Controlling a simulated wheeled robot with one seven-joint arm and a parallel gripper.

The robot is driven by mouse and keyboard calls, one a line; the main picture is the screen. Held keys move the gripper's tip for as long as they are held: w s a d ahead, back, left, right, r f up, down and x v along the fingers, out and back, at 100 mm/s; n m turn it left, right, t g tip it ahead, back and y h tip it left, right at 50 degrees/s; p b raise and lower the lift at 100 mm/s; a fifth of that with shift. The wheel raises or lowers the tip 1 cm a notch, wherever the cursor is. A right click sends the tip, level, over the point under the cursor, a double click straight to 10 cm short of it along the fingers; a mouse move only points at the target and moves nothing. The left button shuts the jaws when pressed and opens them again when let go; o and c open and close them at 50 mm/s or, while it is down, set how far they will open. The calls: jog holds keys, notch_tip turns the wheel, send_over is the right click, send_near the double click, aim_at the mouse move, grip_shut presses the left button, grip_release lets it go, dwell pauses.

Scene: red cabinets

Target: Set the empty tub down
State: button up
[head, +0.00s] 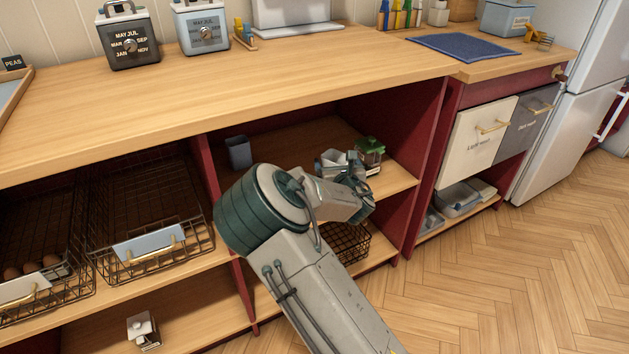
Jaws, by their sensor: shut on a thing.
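My arm reaches into the open middle shelf of the red cabinet. My gripper (345,172) is at the upper shelf board (290,140), mostly hidden behind my own wrist. A small pale grey-white tub (332,158) shows just beyond the wrist, at the fingers. My gripper is shut on it. I cannot tell whether the tub touches the board, and its inside is not clear.
A green-topped jar (370,150) stands close to the right of the tub. A dark grey cup (238,152) stands at the shelf's left. A wire basket (346,242) is below. The red divider (425,150) bounds the right side. The board between cup and tub is clear.

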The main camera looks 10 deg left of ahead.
jog(key=w+a+f, duration=0.1)
jog(key=a, duration=0.1)
jog(key=w+a+f+b, duration=0.1)
jog(key=a, duration=0.1)
jog(key=w+a+f, duration=0.1)
jog(key=f, duration=0.1)
jog(key=shift+a+b, duration=0.3)
jog(key=shift+a, duration=0.1)
jog(key=shift+f+b, duration=0.85)
jog(key=shift+f, duration=1.1)
jog(key=shift+s+f, duration=0.1)
jog(key=shift+f, duration=0.1)
jog(key=o, duration=0.8)
jog(key=shift+o, duration=0.2)
